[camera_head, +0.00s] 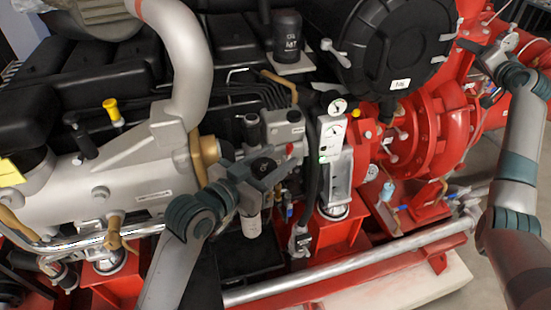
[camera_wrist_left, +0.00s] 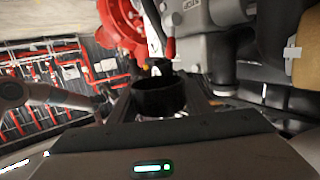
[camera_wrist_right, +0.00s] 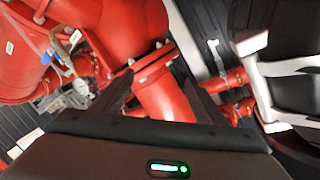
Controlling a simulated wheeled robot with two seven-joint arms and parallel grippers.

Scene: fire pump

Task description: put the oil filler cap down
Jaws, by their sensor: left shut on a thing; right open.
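The oil filler cap, a black round piece, sits between the fingers of my left gripper in the left wrist view (camera_wrist_left: 160,97). In the head view its dark top (camera_head: 263,167) shows at my left gripper (camera_head: 266,172), over the front of the engine. My left gripper is shut on the cap. I cannot tell whether the cap touches anything below it. My right gripper (camera_head: 488,54) is at the upper right of the head view, near the red pump. In the right wrist view its fingers (camera_wrist_right: 160,98) are apart with nothing between them, and a red pipe lies beyond.
A black labelled canister (camera_head: 288,38) stands at the top of the engine. A yellow-handled dipstick (camera_head: 112,112) rises at the left. White gauge panel (camera_head: 332,138) and red pump housing (camera_head: 430,135) stand to the right of my left gripper. A silver rail (camera_head: 350,262) runs along the front.

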